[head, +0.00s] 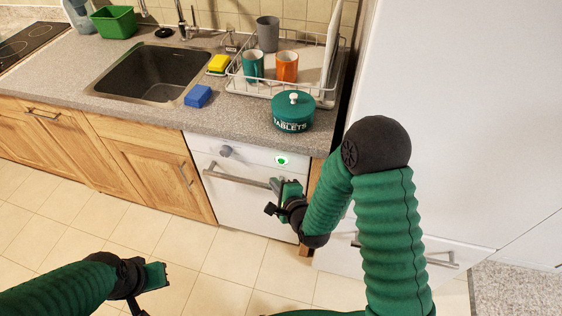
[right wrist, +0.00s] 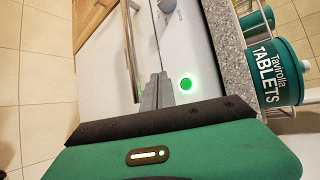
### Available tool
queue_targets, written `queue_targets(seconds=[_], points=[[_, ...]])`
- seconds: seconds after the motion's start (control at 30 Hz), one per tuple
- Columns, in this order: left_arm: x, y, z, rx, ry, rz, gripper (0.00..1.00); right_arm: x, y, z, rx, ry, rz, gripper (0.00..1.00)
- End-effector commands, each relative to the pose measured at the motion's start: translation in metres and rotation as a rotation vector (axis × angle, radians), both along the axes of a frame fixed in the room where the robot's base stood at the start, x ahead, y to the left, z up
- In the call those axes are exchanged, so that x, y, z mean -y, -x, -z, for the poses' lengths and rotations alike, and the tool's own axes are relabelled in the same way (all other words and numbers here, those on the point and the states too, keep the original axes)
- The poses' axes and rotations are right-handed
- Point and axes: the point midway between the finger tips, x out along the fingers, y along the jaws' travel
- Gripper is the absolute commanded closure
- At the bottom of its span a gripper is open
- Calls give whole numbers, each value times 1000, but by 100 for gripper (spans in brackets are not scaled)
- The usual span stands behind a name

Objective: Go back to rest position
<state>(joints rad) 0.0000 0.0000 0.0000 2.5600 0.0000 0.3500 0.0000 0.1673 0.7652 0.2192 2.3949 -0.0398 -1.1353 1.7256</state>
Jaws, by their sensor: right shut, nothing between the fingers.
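My right gripper (head: 277,187) is in front of the white dishwasher (head: 240,205), close to the right end of its handle (head: 232,178). In the right wrist view its fingers (right wrist: 158,78) are together with nothing between them. Whether the fingers touch the dishwasher front is hard to tell. The dishwasher door is shut, and a round green light (head: 282,160) shows on its panel. My left gripper (head: 158,275) is low at the bottom left of the head view, over the floor; its finger gap does not show clearly.
On the counter (head: 235,115) stand a green tablets tin (head: 293,112), a blue sponge (head: 198,96) and a dish rack (head: 262,88) with cups, beside the sink (head: 150,75). A tall white cabinet (head: 455,110) rises at right. The tiled floor (head: 215,265) in front is clear.

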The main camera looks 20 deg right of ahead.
Motion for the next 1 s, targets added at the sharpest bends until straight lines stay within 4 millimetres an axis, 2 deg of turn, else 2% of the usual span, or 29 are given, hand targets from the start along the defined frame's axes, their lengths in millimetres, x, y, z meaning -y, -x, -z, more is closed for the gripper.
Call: queue_targets(seconds=[0.27,0.37,0.47,0.57,0.6,0.7,0.83,0.9,1.0], points=[[0,0,-3,0,0,0,100,0,1,-3,-10,25,-13,100],[0,0,-15,0,0,0,100,2,8,-18,-71,194,-104,100],[0,0,-35,0,0,0,100,9,32,-42,-204,517,-313,100],[0,0,-55,0,0,0,100,20,76,-70,-358,850,-618,100],[0,0,-61,1,0,0,100,25,97,-81,-411,956,-751,100],[0,0,-74,0,0,0,100,33,147,-105,-501,1135,-1068,100],[0,0,-80,0,0,0,100,36,189,-122,-537,1225,-1342,100],[0,0,-80,0,0,0,100,36,199,-123,-542,1238,-1406,100],[0,0,-80,0,0,0,100,37,200,-123,-542,1239,-1413,100]])
